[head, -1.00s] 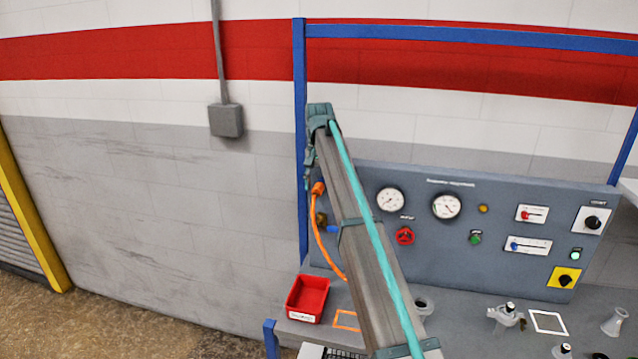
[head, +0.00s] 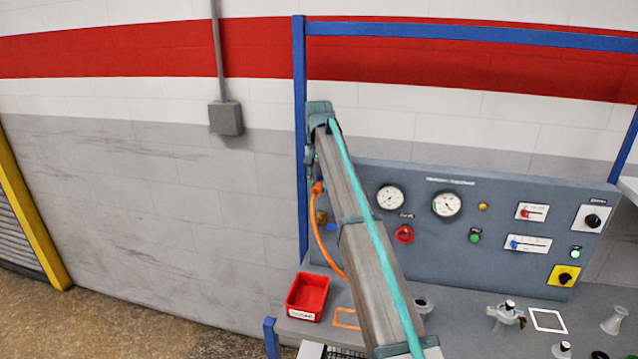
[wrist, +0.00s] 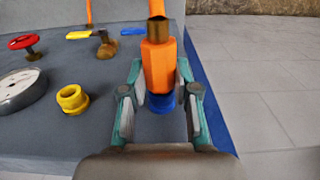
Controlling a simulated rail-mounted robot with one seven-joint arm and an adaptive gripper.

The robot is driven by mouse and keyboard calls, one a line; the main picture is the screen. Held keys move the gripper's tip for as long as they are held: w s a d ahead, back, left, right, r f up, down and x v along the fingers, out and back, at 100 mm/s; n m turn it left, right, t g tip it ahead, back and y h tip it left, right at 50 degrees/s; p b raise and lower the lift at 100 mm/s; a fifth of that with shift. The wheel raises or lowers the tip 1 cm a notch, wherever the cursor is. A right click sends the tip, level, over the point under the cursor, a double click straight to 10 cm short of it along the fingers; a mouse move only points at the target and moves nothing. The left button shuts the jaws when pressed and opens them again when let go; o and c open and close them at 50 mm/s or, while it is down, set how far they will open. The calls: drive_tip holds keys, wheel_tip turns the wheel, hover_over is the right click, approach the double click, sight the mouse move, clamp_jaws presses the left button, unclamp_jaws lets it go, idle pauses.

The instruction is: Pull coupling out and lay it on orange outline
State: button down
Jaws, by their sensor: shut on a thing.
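My gripper (wrist: 160,108) is shut on the orange coupling (wrist: 158,66), between its two fingers in the wrist view. The coupling has a brass end (wrist: 157,30) pointing away from me and a blue part (wrist: 161,104) between the fingers. In the head view the orange coupling (head: 318,187) shows below my gripper (head: 310,160), at the panel's left edge. I cannot tell whether its brass end is clear of any socket. The orange outline (head: 346,318) lies on the bench right of the red bin, partly hidden by my arm.
The grey panel (head: 480,245) carries gauges, knobs and a red handwheel (wrist: 25,44). A brass valve (wrist: 106,46) with a yellow and a blue handle is near the coupling. An orange hose (head: 322,240) hangs there. A red bin (head: 307,297) and a blue post (head: 299,130) are close.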

sight(315, 190)
drive_tip(key=shift+s+a, duration=0.1)
drive_tip(key=shift+s, duration=0.5)
drive_tip(key=shift+s, duration=0.1)
drive_tip(key=shift+s, duration=0.35)
drive_tip(key=shift+s+a+p, duration=0.15)
drive_tip(key=shift+s+p, duration=0.1)
drive_tip(key=shift+s, duration=0.4)
drive_tip(key=shift+s+a+p, duration=0.15)
drive_tip(key=shift+s+p, duration=0.05)
drive_tip(key=shift+s, duration=0.45)
drive_tip(key=shift+f, duration=0.1)
